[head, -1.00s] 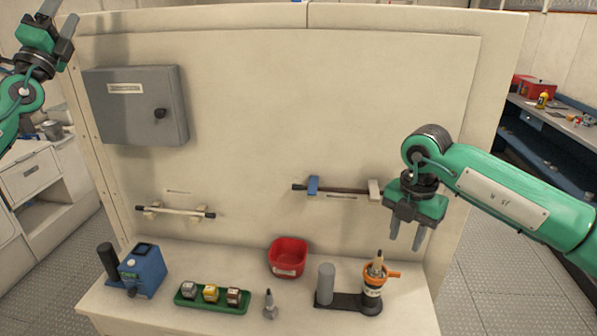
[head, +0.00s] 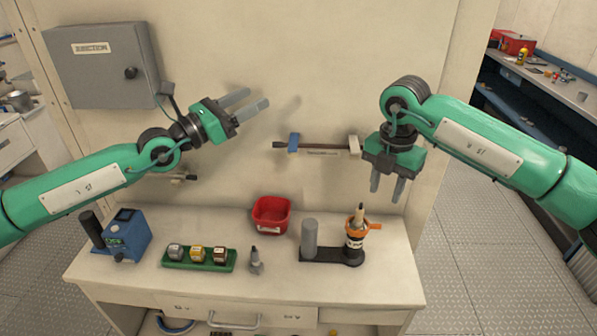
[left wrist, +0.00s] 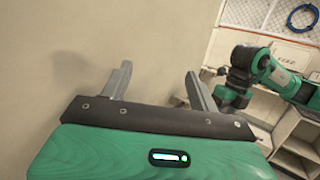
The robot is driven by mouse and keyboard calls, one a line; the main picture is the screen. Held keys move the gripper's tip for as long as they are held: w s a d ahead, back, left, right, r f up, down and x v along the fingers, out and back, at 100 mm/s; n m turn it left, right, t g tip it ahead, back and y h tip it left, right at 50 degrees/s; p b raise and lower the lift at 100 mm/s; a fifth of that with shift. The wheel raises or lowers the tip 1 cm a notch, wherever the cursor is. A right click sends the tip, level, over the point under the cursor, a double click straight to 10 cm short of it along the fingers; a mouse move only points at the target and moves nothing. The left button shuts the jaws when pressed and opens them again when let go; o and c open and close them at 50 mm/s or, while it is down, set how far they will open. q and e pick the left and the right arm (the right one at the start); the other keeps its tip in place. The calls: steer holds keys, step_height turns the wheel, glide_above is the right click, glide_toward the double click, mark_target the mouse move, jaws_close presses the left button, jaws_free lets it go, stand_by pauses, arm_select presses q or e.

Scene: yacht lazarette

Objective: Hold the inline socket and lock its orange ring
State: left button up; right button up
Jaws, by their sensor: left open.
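The inline socket (head: 355,240) stands upright at the right of the bench, with a dark body and a pale tapered top. Its orange ring (head: 361,227) sits around the upper part, with a tab sticking out to the right. The socket stands on a black base (head: 322,256) beside a grey cylinder. My left gripper (head: 259,100) is open and empty, high in front of the panel, with its fingers pointing right; they also show in the left wrist view (left wrist: 157,84). My right gripper (head: 387,188) is open and empty above the socket and slightly right, its fingers pointing down.
A red bin (head: 271,214) stands behind a small grey connector (head: 255,262). A green tray (head: 199,259) holds three small jars. A blue device (head: 127,237) is at the left. A dark bar (head: 322,147) crosses the panel. The bench front is clear.

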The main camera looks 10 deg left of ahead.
arm_select(q)
steer(key=s+d+f+m+h, duration=0.1)
steer(key=s+d+f, duration=0.2)
steer(key=d+f, duration=0.55)
steer(key=n+t+y, duration=0.2)
steer(key=n+t, duration=0.1)
steer(key=t, duration=0.1)
glide_above(311, 230)
step_height(311, 230, down, 7)
steer(key=s+f+n+y, duration=0.2)
steer(key=s+f+y, duration=0.1)
steer(key=f+y, duration=0.1)
steer(key=s+f+n+y, duration=0.2)
steer(key=s+f+y, duration=0.1)
steer(key=f, duration=0.3)
steer(key=s+f+n+y, duration=0.2)
steer(key=s+f+y, duration=0.1)
steer(key=f+y, duration=0.2)
steer(key=shift+s+a+y, duration=0.35)
steer(key=shift+y, duration=0.05)
steer(key=shift+a+f+g, duration=0.1)
steer(key=shift+f+g, duration=0.2)
steer(key=shift+g, duration=0.1)
steer(key=w, duration=1.3)
steer(key=shift+w+d, duration=0.25)
steer(key=shift+c, duration=0.2)
